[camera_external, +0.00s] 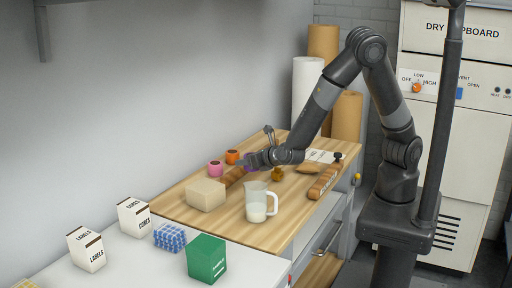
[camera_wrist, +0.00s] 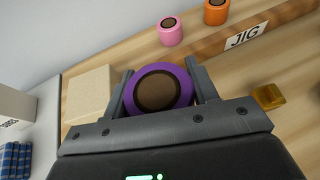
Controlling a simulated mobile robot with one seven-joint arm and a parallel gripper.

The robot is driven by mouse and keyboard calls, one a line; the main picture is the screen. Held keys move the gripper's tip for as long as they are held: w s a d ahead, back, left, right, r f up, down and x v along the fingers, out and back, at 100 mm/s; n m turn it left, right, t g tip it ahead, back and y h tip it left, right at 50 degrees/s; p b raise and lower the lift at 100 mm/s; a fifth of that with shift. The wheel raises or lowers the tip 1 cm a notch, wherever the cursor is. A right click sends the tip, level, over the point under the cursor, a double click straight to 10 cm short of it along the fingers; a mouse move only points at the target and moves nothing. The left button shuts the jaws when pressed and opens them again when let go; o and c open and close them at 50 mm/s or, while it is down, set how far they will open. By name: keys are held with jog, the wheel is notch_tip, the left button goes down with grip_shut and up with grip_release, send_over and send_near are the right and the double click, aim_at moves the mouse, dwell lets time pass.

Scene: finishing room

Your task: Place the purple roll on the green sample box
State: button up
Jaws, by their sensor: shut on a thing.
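The purple roll (camera_wrist: 184,80) has a brown core and sits between the two fingers of my gripper (camera_wrist: 163,85) in the wrist view. My gripper is shut on it. In the external view my gripper (camera_external: 249,160) is low over the wooden bench and mostly hides the roll. I cannot tell whether the roll touches the bench. The green sample box (camera_external: 206,259) stands upright on the white table in the foreground, left of and nearer than the bench. Its top looks bare. It does not show in the wrist view.
A beige block (camera_external: 205,194) and a clear jug (camera_external: 260,202) stand on the bench (camera_external: 240,235) toward the green box. Pink (camera_external: 215,168) and orange (camera_external: 232,156) rolls stand behind. White boxes (camera_external: 86,249) and a blue-white rack (camera_external: 169,237) stand on the white table (camera_external: 150,272).

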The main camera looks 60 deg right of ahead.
jog(key=s+a+r+n+y, duration=0.2)
jog(key=a+r, duration=0.1)
jog(key=a, duration=0.8)
jog(key=s+a+r+n+y, duration=0.2)
jog(key=a+r, duration=0.2)
jog(key=a, duration=0.8)
jog(key=s+a+r+n+y, duration=0.1)
jog(key=s+a+r+y, duration=0.15)
jog(key=a, duration=0.85)
send_over(202, 238)
jog(key=f, duration=0.5)
jog(key=shift+w+d+f, duration=0.15)
jog(key=shift+d+f, duration=0.05)
jog(key=shift+f, duration=0.2)
jog(key=shift+a+f, duration=0.1)
jog(key=shift+a, duration=0.05)
jog(key=shift+f, duration=2)
jog(key=shift+f, duration=0.1)
jog(key=o, duration=1)
